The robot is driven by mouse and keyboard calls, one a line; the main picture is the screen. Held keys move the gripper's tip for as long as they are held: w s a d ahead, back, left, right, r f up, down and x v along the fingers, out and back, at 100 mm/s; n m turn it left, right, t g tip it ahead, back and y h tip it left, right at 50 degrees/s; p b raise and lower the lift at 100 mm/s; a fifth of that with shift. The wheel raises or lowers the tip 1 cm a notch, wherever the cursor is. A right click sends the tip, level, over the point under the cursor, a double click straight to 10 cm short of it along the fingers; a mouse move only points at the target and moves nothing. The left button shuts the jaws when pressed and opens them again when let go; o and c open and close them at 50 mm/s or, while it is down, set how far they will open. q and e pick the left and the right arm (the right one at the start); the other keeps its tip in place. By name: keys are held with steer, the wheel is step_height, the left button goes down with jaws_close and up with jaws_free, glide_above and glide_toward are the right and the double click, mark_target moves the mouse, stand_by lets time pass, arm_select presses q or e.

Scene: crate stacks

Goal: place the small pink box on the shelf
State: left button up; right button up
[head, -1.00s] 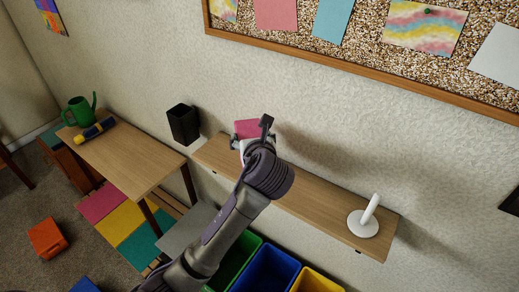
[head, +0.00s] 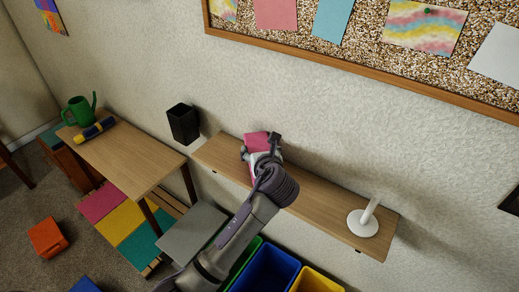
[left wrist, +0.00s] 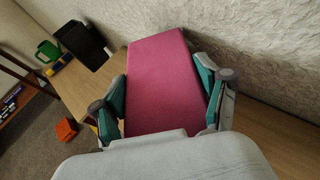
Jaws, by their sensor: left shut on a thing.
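The small pink box (head: 256,142) is between the fingers of my left gripper (head: 262,153), over the left part of the wooden shelf (head: 325,205). In the left wrist view the pink box (left wrist: 162,80) fills the space between the two teal-padded fingers (left wrist: 165,100), which press on its sides. The shelf's wood (left wrist: 268,135) shows to the right of it. The box's underside is hidden, so I cannot tell whether it touches the shelf. My right gripper is not in view.
A white stand (head: 362,222) is at the shelf's right end. A black open container (head: 183,123) is by the wall, left of the shelf. Colored bins (head: 268,270) stand below. The shelf's middle is clear. A corkboard (head: 350,60) hangs above.

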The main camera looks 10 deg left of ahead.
arm_select(q)
steer(key=o, duration=1.4)
steer(key=v, duration=1.2)
steer(key=shift+r, duration=0.15)
